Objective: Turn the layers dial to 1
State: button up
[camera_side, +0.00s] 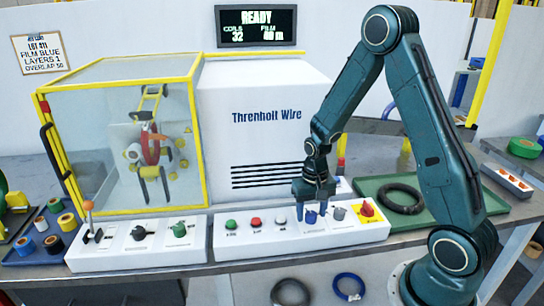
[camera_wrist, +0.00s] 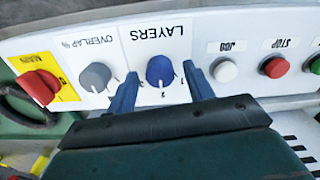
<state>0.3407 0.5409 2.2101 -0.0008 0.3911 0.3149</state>
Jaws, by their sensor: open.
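The layers dial (camera_wrist: 160,70) is a round blue knob on the white control panel, under an upside-down LAYERS label in the wrist view. It also shows in the side view (camera_side: 311,218). Small digits lie around its lower edge in the wrist view; its exact setting is too small to tell. My gripper (camera_wrist: 160,76) is open, with one finger on each side of the blue dial. I cannot tell whether the fingers touch it. In the side view my gripper (camera_side: 311,209) points down over the dial.
The grey overlap dial (camera_wrist: 95,76) and red main switch (camera_wrist: 38,87) stand on one side. The white jog button (camera_wrist: 224,70) and red stop button (camera_wrist: 275,66) stand on the other. The display (camera_side: 256,26) reads READY. A note (camera_side: 43,54) lists layers 1.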

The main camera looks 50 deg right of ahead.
jog(key=c, duration=1)
jog(key=shift+n, duration=0.3)
jog(key=n, duration=0.5)
jog(key=shift+n, duration=0.4)
jog(key=n, duration=0.5)
jog(key=shift+n, duration=0.4)
jog(key=o, duration=1)
